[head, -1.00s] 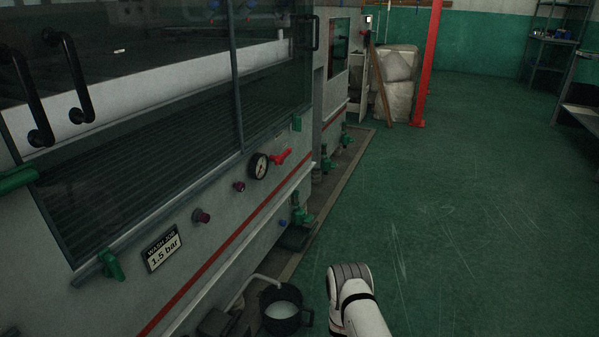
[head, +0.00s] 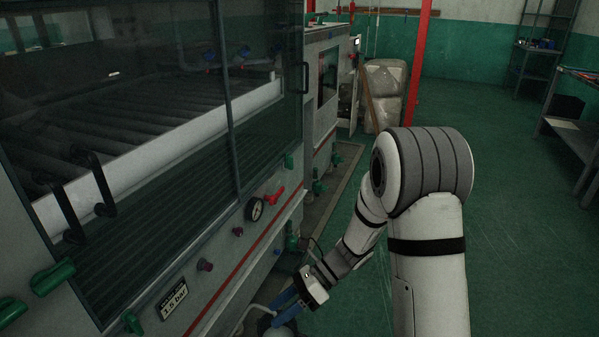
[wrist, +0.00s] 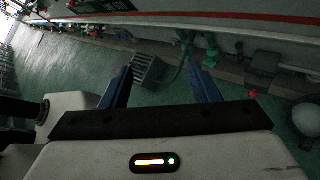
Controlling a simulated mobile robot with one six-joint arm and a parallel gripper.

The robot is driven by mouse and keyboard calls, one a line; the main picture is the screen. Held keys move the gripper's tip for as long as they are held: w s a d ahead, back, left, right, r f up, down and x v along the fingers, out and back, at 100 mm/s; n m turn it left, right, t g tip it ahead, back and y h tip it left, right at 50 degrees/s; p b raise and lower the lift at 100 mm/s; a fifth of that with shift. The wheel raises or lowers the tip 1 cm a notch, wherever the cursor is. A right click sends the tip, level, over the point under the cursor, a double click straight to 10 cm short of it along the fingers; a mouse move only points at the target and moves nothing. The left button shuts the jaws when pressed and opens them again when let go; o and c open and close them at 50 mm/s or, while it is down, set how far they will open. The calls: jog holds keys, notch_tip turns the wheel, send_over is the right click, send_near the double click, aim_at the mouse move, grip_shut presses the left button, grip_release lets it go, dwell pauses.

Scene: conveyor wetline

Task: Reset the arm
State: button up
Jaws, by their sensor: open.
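My gripper (head: 284,308) is low at the bottom centre of the head view, in front of the washing machine's lower panel. Its two blue fingers are apart. In the wrist view my gripper (wrist: 163,92) is open, with nothing held between the fingers. My white arm rises large in the right half of the head view and bends down to the gripper. The black bucket seen earlier is mostly hidden near the gripper in the head view.
A wrapped bale (head: 384,90) and red post (head: 417,60) stand behind. A bench (head: 570,133) is at right. Green floor (head: 500,215) is clear between.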

jog(key=s+d+r+n+t+h+p, duration=0.2)
jog(key=d+r+n+p, duration=0.3)
jog(key=r, duration=0.5)
jog(key=s+d+r+n+t+h+p, duration=0.3)
jog(key=s+d+r+n+h+p, duration=0.2)
jog(key=r, duration=0.6)
jog(key=s+d+r+n+t+h+p, duration=0.3)
jog(key=d+r+n+p, duration=0.3)
jog(key=d+r+n, duration=0.2)
notch_tip(320, 180, up, 3)
jog(key=shift+s+d+f+n+h, duration=0.2)
jog(key=shift+s+d+n+h, duration=0.2)
jog(key=shift+s+d+h, duration=0.1)
